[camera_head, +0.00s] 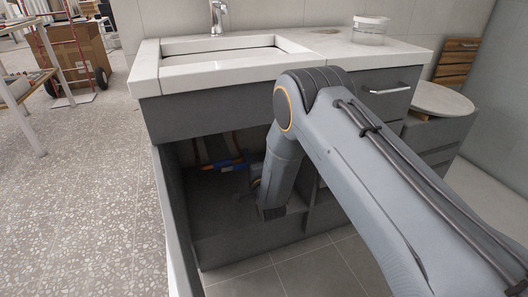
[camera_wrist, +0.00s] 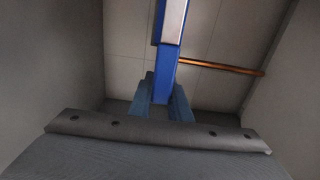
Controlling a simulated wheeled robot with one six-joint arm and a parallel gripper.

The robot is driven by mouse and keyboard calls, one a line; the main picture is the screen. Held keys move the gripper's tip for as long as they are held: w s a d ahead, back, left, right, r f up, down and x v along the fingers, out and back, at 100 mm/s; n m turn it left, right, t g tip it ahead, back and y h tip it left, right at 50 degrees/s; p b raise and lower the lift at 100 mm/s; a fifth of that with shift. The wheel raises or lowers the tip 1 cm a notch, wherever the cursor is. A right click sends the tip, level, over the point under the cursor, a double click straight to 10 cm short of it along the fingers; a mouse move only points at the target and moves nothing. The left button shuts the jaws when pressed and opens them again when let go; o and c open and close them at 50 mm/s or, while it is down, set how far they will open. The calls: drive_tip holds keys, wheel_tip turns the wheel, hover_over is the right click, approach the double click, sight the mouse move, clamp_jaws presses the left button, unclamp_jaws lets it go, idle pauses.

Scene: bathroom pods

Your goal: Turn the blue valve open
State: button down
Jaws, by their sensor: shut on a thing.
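The blue valve (camera_head: 230,166) sits inside the open cabinet under the sink, small in the head view. In the wrist view its long blue handle (camera_wrist: 170,50) runs from the top edge down between the fingers. My gripper (camera_wrist: 162,98) is shut on the near end of this handle. In the head view my arm reaches down into the cabinet and hides part of its inside. The valve's body and the exact angle of its handle are hard to tell.
A copper pipe (camera_wrist: 220,67) runs to the right behind the handle. The cabinet's walls are close on both sides. The sink counter (camera_head: 150,70) lies above, and an open cabinet door (camera_head: 172,225) stands at the left.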

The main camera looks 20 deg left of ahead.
drive_tip(key=shift+s+a, duration=0.15)
drive_tip(key=shift+a, duration=0.1)
drive_tip(key=c, duration=1.6)
unclamp_jaws()
drive_tip(key=shift+s+a, duration=0.2)
drive_tip(key=shift+c, duration=0.2)
drive_tip(key=p+v, duration=0.2)
drive_tip(key=v, duration=0.6)
drive_tip(key=shift+w+d, duration=0.25)
